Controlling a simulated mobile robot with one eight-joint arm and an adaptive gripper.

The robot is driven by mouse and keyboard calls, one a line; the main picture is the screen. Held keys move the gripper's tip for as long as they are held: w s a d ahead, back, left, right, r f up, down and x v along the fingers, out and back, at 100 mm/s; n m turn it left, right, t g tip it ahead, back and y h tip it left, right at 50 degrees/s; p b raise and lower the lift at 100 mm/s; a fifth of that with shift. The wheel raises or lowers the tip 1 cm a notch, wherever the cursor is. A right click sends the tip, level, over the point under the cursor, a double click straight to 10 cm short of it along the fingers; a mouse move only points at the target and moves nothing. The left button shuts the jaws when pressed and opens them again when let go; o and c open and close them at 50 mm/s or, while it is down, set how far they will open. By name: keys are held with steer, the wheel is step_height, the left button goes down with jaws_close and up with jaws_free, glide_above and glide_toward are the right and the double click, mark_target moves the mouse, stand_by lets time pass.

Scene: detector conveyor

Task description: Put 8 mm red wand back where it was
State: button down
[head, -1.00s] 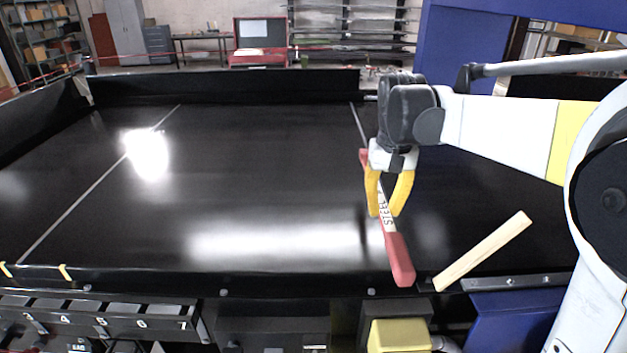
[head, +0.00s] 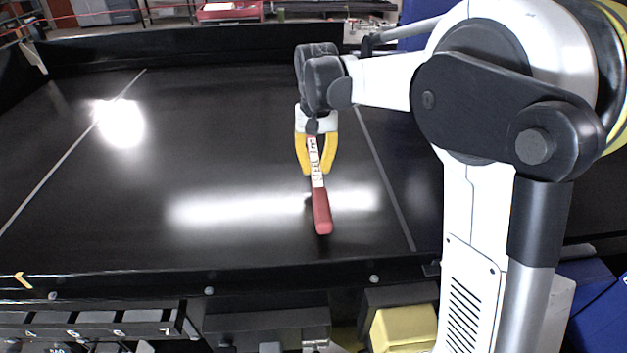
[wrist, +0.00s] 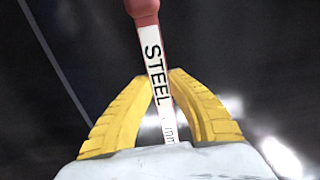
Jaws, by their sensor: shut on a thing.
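The red wand (head: 321,209) has red ends and a white label reading STEEL; the millimetre figure is not legible. My gripper (head: 316,170) has yellow fingers shut on the wand's white middle part, over the black conveyor belt. The wand's near red end points toward the belt's front edge; its far end is hidden behind my gripper. In the wrist view the wand's label (wrist: 154,70) runs up between the yellow fingers (wrist: 158,85), with a red end at the top. I cannot tell how high the wand is above the belt.
The black belt (head: 230,120) is wide and clear, with pale lines across it and bright reflections. Numbered slots (head: 90,322) line the front left below the belt edge. A yellow box (head: 403,328) stands below the front edge. My arm covers much of the right side.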

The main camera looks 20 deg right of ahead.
steer(key=shift+w+a+f, duration=0.15)
steer(key=shift+a+f, duration=0.05)
steer(key=shift+a, duration=0.05)
steer(key=shift+f+b, duration=0.35)
steer(key=shift+f, duration=1.65)
steer(key=c, duration=1.4)
jaws_free()
steer(key=shift+f, duration=0.1)
steer(key=shift+o, duration=0.2)
